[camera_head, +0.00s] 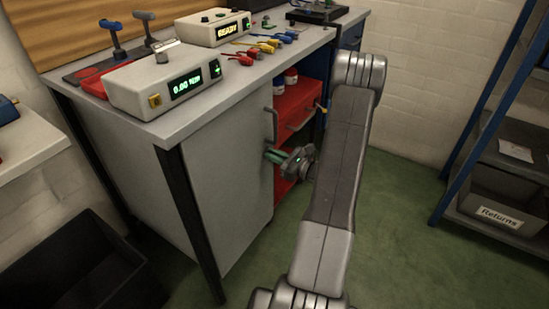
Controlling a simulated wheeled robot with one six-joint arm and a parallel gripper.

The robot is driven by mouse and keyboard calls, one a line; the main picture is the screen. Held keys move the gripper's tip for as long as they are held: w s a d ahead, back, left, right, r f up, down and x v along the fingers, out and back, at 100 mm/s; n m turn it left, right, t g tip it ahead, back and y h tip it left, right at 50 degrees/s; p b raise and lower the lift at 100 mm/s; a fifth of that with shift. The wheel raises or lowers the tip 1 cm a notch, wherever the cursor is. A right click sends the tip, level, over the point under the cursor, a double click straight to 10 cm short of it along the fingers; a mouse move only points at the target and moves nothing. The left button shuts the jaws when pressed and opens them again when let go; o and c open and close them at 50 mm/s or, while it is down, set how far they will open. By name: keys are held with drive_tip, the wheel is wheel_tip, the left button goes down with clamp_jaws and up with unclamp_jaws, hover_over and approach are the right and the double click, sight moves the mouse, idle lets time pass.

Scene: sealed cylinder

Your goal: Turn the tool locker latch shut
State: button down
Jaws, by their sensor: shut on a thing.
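The tool locker (215,190) is the grey cabinet under the bench, its big flat side facing me. A small green piece (272,155) sticks out at its right edge, below a grey bar handle (271,124); it looks like the latch. My gripper (281,157) is at this green piece, reaching it from the right, and looks shut on it. The fingers and wrist hide part of the piece, so its exact turn angle is unclear.
The bench top (222,81) above carries meters and coloured hand tools. A blue-framed rack with a Returns bin (498,213) is at right, a black bin (75,262) at lower left. Green floor lies clear between.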

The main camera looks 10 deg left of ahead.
drive_tip(key=shift+s+a+f+n+b, duration=0.1)
drive_tip(key=shift+s+f+n+b, duration=0.1)
drive_tip(key=shift+n+b, duration=2.4)
drive_tip(key=shift+s+f+n+b, duration=0.15)
drive_tip(key=shift+f+n+b, duration=0.1)
drive_tip(key=shift+n+b, duration=2.35)
drive_tip(key=shift+s+a+f+n+b, duration=0.1)
drive_tip(key=shift+s+f+n+b, duration=0.1)
drive_tip(key=shift+n+b, duration=2.35)
drive_tip(key=shift+n+p, duration=0.55)
drive_tip(key=shift+n, duration=0.2)
drive_tip(key=c, duration=1.5)
unclamp_jaws()
